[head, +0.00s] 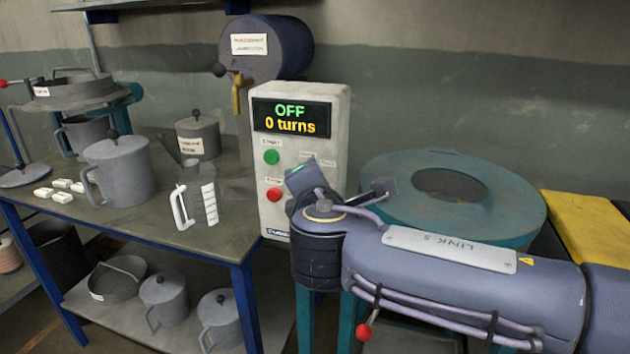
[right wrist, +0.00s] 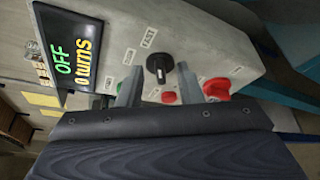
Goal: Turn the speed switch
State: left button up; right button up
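The speed switch is a black knob (right wrist: 160,66) on the pale control box (head: 335,112). A label reading FAST (right wrist: 149,37) is beside it in the right wrist view. My right gripper (right wrist: 159,72) is open, with one finger on each side of the knob in that view. Whether the fingers touch it I cannot tell. In the head view my right gripper (head: 305,180) is in front of the box and hides the knob. The box's display (head: 291,117) reads OFF and 0 turns. My left gripper is not in view.
The box also has a green button (head: 271,157) and a red button (head: 274,195). A larger red control (right wrist: 217,88) is close to one finger. A round teal machine (head: 385,205) stands right of the box; a table with grey pots (head: 120,168) and a jug is left.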

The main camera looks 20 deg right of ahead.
jog(key=v, duration=0.6)
jog(key=shift+s+p, duration=0.2)
jog(key=shift+p, duration=0.1)
jog(key=s+d+f+m+g, duration=0.4)
jog(key=d+f, duration=0.1)
jog(key=f, duration=0.2)
jog(key=s+d+f+m+g, duration=0.35)
jog(key=d+f+m, duration=0.2)
jog(key=f, duration=0.25)
jog(key=s+a+f+m+g+y, duration=0.3)
jog(key=s+f+m+y, duration=0.4)
jog(key=s+f+m, duration=0.35)
notch_tip(320, 180, up, 21)
jog(key=m+p, duration=0.2)
jog(key=p, duration=1.8)
jog(key=shift+s+a+t+y, duration=0.3)
jog(key=shift+s+a+t, duration=0.05)
jog(key=shift+s+a, duration=0.1)
